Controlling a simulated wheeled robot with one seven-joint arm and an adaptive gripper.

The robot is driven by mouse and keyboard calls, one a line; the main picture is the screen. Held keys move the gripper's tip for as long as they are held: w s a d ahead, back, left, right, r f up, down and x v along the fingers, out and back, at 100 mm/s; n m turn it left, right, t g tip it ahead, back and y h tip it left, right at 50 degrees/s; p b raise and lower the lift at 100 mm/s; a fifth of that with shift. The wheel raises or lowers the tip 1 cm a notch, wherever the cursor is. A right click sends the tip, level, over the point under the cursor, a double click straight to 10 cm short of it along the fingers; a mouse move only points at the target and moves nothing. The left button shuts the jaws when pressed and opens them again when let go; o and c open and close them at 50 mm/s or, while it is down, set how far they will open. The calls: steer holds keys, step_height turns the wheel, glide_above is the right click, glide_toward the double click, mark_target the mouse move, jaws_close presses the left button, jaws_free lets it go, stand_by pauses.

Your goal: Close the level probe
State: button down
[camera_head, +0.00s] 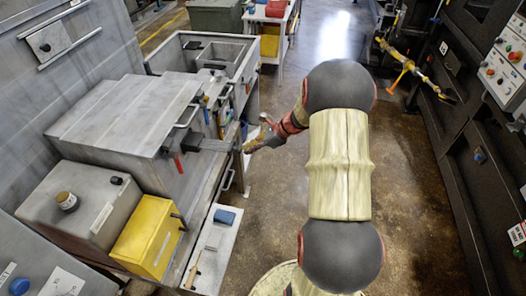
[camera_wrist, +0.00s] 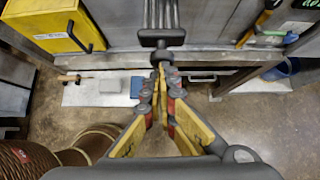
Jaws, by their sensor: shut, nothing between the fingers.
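A dark grey ribbed bar (camera_head: 208,145), which looks like the level probe, sticks out to the right from the front of the grey compactor box (camera_head: 130,112). In the wrist view the bar (camera_wrist: 161,38) runs straight ahead, and its wider near end is just in front of my fingertips. My gripper (camera_head: 243,148) has red, black and yellow fingers, which meet at the tips in the wrist view (camera_wrist: 163,68). It is shut and empty, at the outer end of the bar. I cannot tell whether the tips touch it.
A yellow box (camera_head: 148,238) stands at the left of the bar, beside a grey unit with a round cap (camera_head: 67,201). A low shelf with a blue block (camera_head: 224,217) lies below. Hand tools (camera_head: 222,112) hang right of the bar. The floor (camera_head: 420,200) at the right is open.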

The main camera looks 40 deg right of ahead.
mark_target(219, 146)
steer(key=w+a, duration=0.2)
steer(key=w, duration=0.1)
steer(key=w+a, duration=0.2)
steer(key=w, duration=0.1)
steer(key=w+a, duration=0.3)
steer(key=shift+w, duration=0.25)
steer(key=shift+d, duration=0.1)
